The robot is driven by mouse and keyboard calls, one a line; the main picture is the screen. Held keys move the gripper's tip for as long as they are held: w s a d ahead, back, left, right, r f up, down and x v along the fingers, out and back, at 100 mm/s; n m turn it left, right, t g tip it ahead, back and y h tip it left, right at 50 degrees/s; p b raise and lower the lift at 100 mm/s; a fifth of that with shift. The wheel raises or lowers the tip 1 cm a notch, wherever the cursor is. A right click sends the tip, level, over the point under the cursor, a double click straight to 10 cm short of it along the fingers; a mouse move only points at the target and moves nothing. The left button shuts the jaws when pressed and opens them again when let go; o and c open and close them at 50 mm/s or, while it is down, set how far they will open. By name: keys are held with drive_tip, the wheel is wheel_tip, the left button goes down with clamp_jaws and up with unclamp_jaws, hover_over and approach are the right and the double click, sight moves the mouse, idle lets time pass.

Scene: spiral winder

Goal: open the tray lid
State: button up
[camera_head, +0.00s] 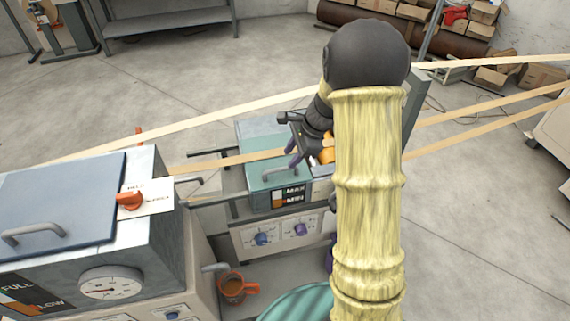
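A teal box with a flat lid (262,183) stands on the machine in the middle, and its lid looks closed. A grey bar handle (283,171) lies along the lid's front part. A MAX/MIN gauge (288,195) is on the box's front face. My gripper (291,139) is dark and sits just above and behind the handle, near the box's right side. I cannot tell whether it touches anything. My yellow arm hides the box's right end and part of the gripper, so its opening is unclear.
A larger blue lid (55,205) with a bar handle is closed on the left machine, beside an orange knob (130,199). Paper strips (230,161) cross behind and over the teal box. Open floor lies behind.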

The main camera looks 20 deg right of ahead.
sight(284, 169)
drive_tip(key=x, duration=0.5)
drive_tip(key=shift+w+a+f, duration=0.1)
drive_tip(key=shift+f, duration=0.1)
clamp_jaws()
